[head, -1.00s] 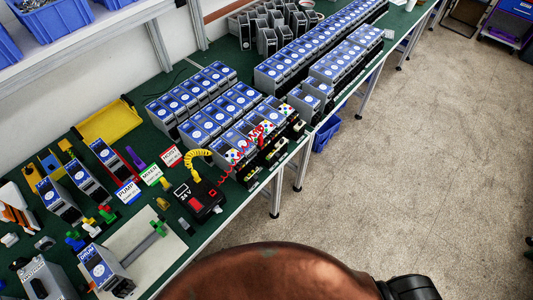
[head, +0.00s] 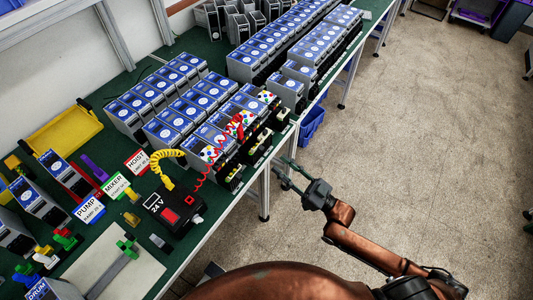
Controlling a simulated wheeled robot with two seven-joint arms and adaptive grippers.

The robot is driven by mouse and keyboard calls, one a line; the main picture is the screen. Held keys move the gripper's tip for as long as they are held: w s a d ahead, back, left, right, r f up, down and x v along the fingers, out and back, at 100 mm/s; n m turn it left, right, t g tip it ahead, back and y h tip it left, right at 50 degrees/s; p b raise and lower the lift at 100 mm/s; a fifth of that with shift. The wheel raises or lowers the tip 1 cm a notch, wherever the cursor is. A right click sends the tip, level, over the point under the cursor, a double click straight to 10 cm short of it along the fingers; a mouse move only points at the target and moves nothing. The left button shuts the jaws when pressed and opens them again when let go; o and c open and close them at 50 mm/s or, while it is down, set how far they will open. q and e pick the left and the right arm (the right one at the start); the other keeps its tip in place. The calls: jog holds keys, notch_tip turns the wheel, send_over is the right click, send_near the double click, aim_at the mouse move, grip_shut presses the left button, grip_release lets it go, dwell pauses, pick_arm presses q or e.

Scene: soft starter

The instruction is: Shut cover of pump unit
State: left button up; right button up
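A blue-and-white label reading PUMP (head: 88,208) lies at the left of the green table. Grey units with blue fronts stand beside it, one close behind the label (head: 40,203) and another (head: 14,236) at the left edge. I cannot tell which one is the pump unit, or make out an open cover on either. My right gripper (head: 282,172) is past the table's front edge, over the floor, right of the units. Its fingers look spread and hold nothing. My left gripper is not in view.
A black 24 V box (head: 172,208) with a yellow coiled cable sits near the front edge. Rows of blue-fronted units (head: 192,105) fill the table's middle and back. A yellow tray (head: 64,129) lies behind. A blue bin (head: 311,122) is under the table. The floor at right is open.

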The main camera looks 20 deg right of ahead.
aim_at(261, 148)
jog(key=x, duration=0.7)
jog(key=shift+r, duration=0.2)
jog(key=shift+w+a, duration=0.1)
jog(key=shift+w, duration=0.05)
jog(key=shift+c, duration=0.4)
grip_shut()
